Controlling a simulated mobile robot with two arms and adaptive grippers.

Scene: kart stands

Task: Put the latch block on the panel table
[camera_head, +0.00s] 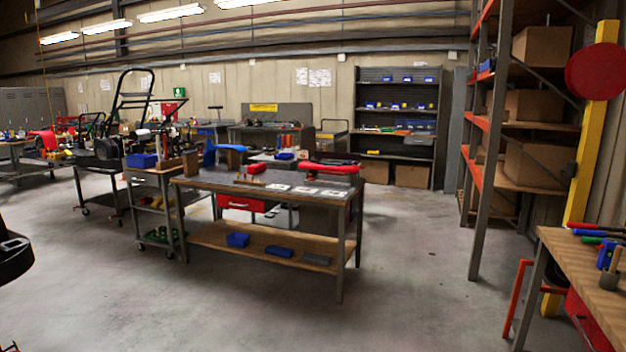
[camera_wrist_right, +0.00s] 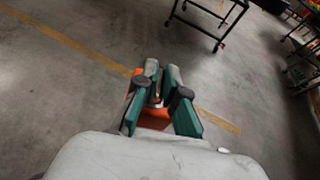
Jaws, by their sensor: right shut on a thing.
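My right gripper (camera_wrist_right: 161,80) shows in the right wrist view with its teal fingers closed together. It is shut on an orange piece (camera_wrist_right: 154,117), probably the latch block, which is mostly hidden by the fingers. Bare floor lies below it. In the head view, a dark-topped table (camera_head: 235,190) stands in the middle, some way ahead. It carries a red panel, a blue piece and several white sheets, and appears to be the panel table.
A small cart (camera_head: 147,205) with a blue bin stands against the table's left end. A workbench (camera_head: 590,262) with tools is at the right edge, beside a tall shelf rack (camera_head: 483,180) and a yellow post (camera_head: 596,130). The floor in front of the table is clear.

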